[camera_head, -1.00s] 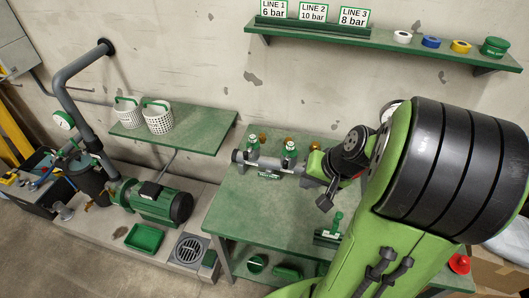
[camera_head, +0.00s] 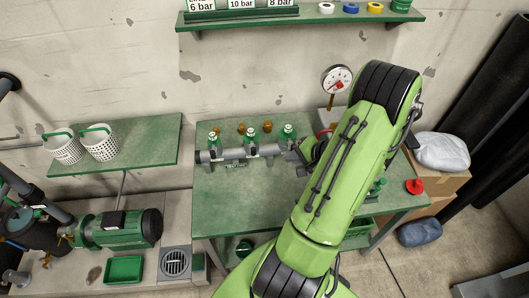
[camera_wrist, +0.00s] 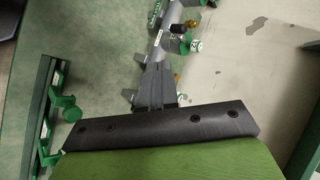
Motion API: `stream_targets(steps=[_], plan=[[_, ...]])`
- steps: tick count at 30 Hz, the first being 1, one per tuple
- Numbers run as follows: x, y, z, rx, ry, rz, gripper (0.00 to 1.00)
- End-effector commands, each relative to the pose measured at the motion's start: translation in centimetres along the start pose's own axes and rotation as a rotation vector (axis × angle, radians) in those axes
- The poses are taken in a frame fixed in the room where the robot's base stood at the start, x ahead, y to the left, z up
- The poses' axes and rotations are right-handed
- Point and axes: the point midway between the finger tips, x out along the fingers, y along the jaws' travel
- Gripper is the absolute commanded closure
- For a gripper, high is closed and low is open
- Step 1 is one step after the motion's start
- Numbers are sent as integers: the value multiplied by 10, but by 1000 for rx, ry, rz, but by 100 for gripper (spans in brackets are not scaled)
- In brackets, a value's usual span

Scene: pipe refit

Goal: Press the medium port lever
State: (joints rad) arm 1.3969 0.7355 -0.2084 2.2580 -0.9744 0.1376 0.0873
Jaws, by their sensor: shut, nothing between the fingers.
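A grey manifold pipe (camera_head: 232,154) lies along the back of the green workbench (camera_head: 235,205). Three green-topped ports stand on it: a left one (camera_head: 214,140), a middle one (camera_head: 251,138) and a right one (camera_head: 289,133). Amber knobs (camera_head: 241,128) show behind them. I cannot tell by size which port is the medium one, and its lever is too small to make out. My gripper (camera_head: 299,160) is at the right end of the manifold, partly hidden by my arm. In the wrist view its grey fingers (camera_wrist: 152,92) are shut and empty, pointing along the manifold (camera_wrist: 166,28).
A green rack with knobs (camera_wrist: 50,112) stands on the bench in the wrist view. A pressure gauge (camera_head: 337,79) is behind my arm. A shelf (camera_head: 330,20) runs above. The bench front left of my arm is clear. White baskets (camera_head: 100,143) sit on a shelf at left.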

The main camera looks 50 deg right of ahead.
Motion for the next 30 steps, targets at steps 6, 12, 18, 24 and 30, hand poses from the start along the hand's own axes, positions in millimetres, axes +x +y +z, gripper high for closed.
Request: stream_targets(steps=[6, 12, 18, 24, 30], plan=[[36, 0, 2, -1, -7, 1, 100], [80, 0, 2, -2, -7, 2, 100], [113, -16, 2, -7, -5, 0, 100], [126, -27, 1, -3, -1, 1, 100], [128, -27, 1, -2, -1, 1, 100]])
